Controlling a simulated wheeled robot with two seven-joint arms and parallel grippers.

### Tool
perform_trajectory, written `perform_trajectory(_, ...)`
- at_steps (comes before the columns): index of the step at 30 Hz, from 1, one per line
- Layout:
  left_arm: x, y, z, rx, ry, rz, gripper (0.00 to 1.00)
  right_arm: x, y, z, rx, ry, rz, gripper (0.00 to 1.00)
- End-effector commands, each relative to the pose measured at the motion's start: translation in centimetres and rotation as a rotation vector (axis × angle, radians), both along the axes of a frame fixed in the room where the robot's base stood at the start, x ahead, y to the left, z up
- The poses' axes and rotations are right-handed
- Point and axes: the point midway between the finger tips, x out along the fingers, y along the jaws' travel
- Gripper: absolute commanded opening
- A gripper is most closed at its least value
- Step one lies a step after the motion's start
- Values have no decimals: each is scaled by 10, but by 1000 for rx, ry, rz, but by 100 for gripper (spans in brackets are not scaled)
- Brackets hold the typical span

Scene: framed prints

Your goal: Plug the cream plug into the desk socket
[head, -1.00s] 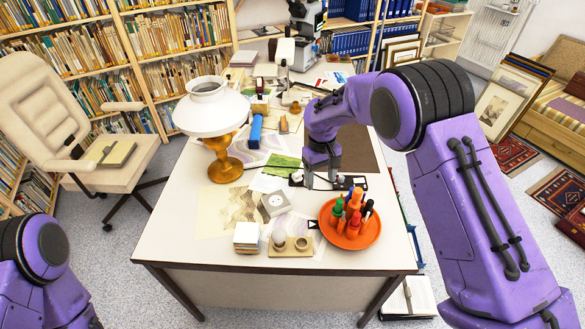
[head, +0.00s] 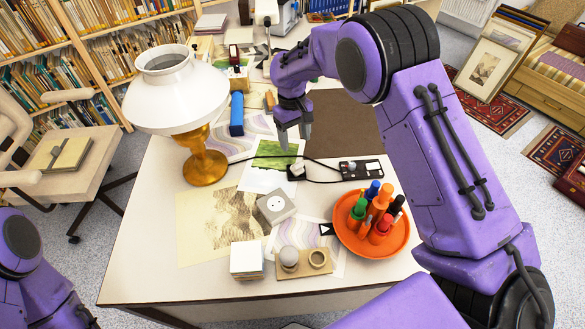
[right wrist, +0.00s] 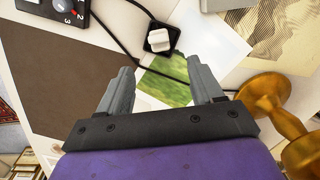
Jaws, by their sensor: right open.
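The cream plug (head: 297,169) sits on a small black square piece on the desk, beside a green-and-white print. It also shows in the right wrist view (right wrist: 158,40), just beyond my open fingers. The desk socket (head: 275,205) is a grey box with a round white face, nearer the front of the desk; a corner of a grey box shows at the top of the right wrist view (right wrist: 216,4). My right gripper (head: 294,138) is open and empty, raised behind the plug. It also shows in the right wrist view (right wrist: 163,80). My left gripper is out of view.
A black unit with a dial (head: 361,170) lies right of the plug, with black cord near both. An orange tray (head: 345,236) of bottles stands front right. A white lamp (head: 205,165) stands left. A paper block (head: 246,262) and beige holder (head: 304,270) are in front.

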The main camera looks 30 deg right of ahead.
Motion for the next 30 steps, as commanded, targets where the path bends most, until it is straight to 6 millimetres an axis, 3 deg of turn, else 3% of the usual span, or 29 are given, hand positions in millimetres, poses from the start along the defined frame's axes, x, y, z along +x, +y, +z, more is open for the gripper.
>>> perform_trajectory(11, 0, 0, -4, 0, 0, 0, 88, 0, 0, -5, 0, 0, 0, 66)
perform_trajectory(21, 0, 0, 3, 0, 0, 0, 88, -7, -1, -52, 0, 2, 0, 66)
perform_trajectory(30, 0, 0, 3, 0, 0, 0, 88, -7, -1, -57, 0, -1, 0, 66)
